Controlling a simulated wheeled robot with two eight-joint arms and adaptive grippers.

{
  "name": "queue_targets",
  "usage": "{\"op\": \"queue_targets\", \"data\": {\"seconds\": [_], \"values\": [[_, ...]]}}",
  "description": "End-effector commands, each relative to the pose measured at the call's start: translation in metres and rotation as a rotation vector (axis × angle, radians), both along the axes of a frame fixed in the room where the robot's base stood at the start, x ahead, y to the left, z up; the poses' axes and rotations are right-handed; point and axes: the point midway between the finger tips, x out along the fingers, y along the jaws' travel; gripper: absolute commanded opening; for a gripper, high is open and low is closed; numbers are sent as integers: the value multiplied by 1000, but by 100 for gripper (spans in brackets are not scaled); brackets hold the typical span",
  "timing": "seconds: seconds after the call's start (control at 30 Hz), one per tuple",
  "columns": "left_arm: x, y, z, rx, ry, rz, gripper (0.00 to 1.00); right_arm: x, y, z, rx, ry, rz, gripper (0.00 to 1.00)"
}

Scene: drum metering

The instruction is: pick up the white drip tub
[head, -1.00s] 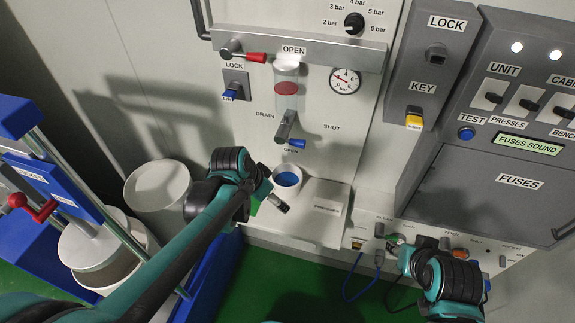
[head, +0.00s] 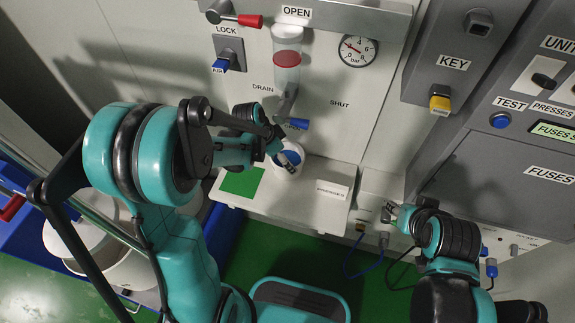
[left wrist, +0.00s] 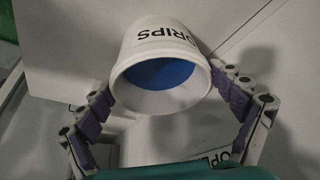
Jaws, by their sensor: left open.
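The white drip tub (head: 287,171) stands on a pale ledge below the drain spout, with blue inside, partly covered by my left gripper (head: 281,150). In the left wrist view the tub (left wrist: 165,32) bears the word DRIPS and shows its open mouth with blue inside. My left gripper (left wrist: 166,88) is open there, with one purple-padded finger on each side of the tub. I cannot tell whether the fingers touch its wall. My right gripper (head: 390,212) is near the sockets at the ledge's right; its jaw state is unclear.
The drain spout (head: 287,101) and its blue handle (head: 297,124) are just above the tub. A green square (head: 241,182) lies on the ledge (head: 300,205) to the left, a label plate (head: 332,189) to the right. A blue cable (head: 350,263) hangs below.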

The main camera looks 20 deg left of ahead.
Motion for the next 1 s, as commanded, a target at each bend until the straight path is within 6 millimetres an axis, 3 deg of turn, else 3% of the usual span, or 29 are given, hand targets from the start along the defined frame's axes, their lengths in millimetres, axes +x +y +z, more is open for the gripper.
{"op": "queue_targets", "data": {"seconds": [0.1,0.33,0.47,0.57,0.83,1.0], "values": [[4,-4,-16,0,0,0,92,0,0,-8,0,0,0,40],[4,-4,-15,0,0,1,90,0,0,-7,0,0,0,40],[4,-4,-15,0,0,1,55,0,0,-7,0,0,0,40],[4,-4,-15,0,0,1,44,0,0,-7,0,0,0,40],[3,-4,-12,0,0,1,44,0,0,-5,0,0,0,40],[0,-4,0,0,-1,1,44,0,0,5,0,0,0,40]]}}
